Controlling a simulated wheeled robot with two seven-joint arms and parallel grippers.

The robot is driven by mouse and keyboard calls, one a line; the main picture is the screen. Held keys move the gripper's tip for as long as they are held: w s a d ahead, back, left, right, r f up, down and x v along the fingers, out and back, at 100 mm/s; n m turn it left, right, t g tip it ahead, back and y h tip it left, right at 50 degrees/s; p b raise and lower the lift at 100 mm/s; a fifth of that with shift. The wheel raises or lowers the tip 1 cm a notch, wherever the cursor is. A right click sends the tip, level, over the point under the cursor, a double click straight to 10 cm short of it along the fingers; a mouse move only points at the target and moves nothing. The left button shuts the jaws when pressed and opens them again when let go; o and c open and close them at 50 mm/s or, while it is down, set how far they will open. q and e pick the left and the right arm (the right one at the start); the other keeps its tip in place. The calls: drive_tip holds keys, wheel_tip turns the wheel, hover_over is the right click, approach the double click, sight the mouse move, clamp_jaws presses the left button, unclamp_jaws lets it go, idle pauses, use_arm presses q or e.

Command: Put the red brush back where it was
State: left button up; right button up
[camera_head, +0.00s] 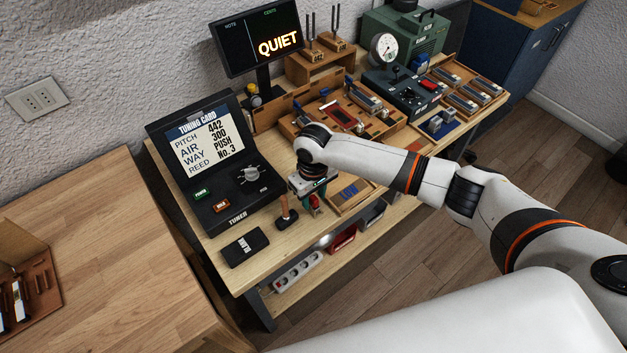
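My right gripper (309,190) points down over the front edge of the workbench (262,262), between a tool with a brown handle (287,214) and a small wooden tray (352,197). A small red piece (314,201), perhaps the red brush, shows right at its fingers, with something teal beside it. The wrist and fingers cover most of this piece, so I cannot tell whether it is gripped or only close by. My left gripper is not in view.
Wooden racks and a reed board (340,115) fill the back. A second wooden table (130,240) stands at left.

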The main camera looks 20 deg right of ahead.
sight(313, 198)
wheel_tip(313, 198, up, 9)
drive_tip(key=b, duration=0.1)
idle(0.6)
